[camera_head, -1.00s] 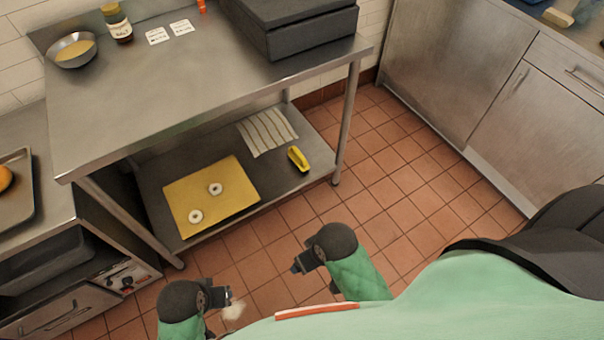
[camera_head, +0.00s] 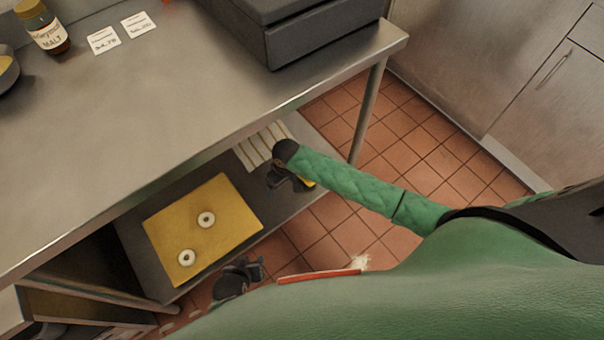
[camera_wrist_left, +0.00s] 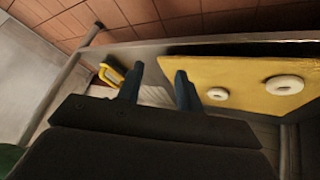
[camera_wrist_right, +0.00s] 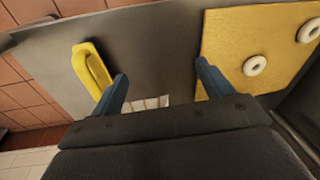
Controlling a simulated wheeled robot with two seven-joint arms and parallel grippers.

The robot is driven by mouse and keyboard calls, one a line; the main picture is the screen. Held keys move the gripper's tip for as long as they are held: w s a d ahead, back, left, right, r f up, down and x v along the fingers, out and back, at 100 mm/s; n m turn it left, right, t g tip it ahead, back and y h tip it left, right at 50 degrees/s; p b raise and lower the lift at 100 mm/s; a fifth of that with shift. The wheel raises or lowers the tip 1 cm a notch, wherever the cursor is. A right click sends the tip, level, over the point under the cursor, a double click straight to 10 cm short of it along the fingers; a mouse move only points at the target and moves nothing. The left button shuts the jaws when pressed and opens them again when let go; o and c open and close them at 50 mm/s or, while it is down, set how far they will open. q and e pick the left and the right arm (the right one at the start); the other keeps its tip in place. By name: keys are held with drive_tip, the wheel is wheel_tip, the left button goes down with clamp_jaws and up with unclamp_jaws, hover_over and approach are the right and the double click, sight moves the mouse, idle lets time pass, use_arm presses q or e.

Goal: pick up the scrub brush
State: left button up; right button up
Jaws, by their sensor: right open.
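The yellow scrub brush (camera_wrist_right: 90,72) lies on the lower shelf (camera_wrist_right: 150,45) of the steel table. In the head view only a bit of yellow (camera_head: 308,183) shows beside my right gripper, which hides the rest. My right gripper (camera_head: 277,186) is open and empty, over the shelf near the brush. In the right wrist view the brush is left of both fingers (camera_wrist_right: 160,86), not between them. My left gripper (camera_head: 260,268) is open and empty, lower in the head view near the shelf's front edge. The brush also shows in the left wrist view (camera_wrist_left: 112,73), left of the fingers.
A yellow board (camera_head: 180,225) with two white rings (camera_head: 206,219) lies on the shelf. A striped cloth (camera_head: 260,148) lies behind my right gripper. The tabletop (camera_head: 150,130) overhangs the shelf; a table leg (camera_head: 367,110) stands to the right. Tiled floor (camera_head: 430,150) is clear at right.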

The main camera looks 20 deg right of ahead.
drive_tip(key=shift+m+h, duration=0.7)
drive_tip(key=shift+h, duration=0.2)
drive_tip(key=w+d+f+b, duration=0.1)
drive_tip(key=w+d+f, duration=0.1)
drive_tip(key=w+d, duration=0.1)
drive_tip(key=w+d+f+b, duration=0.1)
drive_tip(key=w+d, duration=0.2)
drive_tip(key=d, duration=0.1)
drive_tip(key=w+d+f, duration=0.2)
drive_tip(key=w+d, duration=0.2)
drive_tip(key=shift+f+b, duration=0.3)
drive_tip(key=shift+b, duration=0.1)
drive_tip(key=shift+w+d+f, duration=0.1)
drive_tip(key=shift+f, duration=0.15)
wheel_tip(320, 180, down, 2)
drive_tip(key=shift+f, duration=0.15)
drive_tip(key=f, duration=0.2)
drive_tip(key=w+f+b, duration=0.1)
drive_tip(key=f, duration=0.1)
drive_tip(key=shift+w, duration=0.1)
use_arm(q)
wheel_tip(320, 180, down, 10)
drive_tip(key=s+d+t, duration=0.1)
drive_tip(key=shift+s+d, duration=0.15)
drive_tip(key=shift+d, duration=0.05)
use_arm(e)
drive_tip(key=shift+f, duration=0.45)
drive_tip(key=c, duration=1.1)
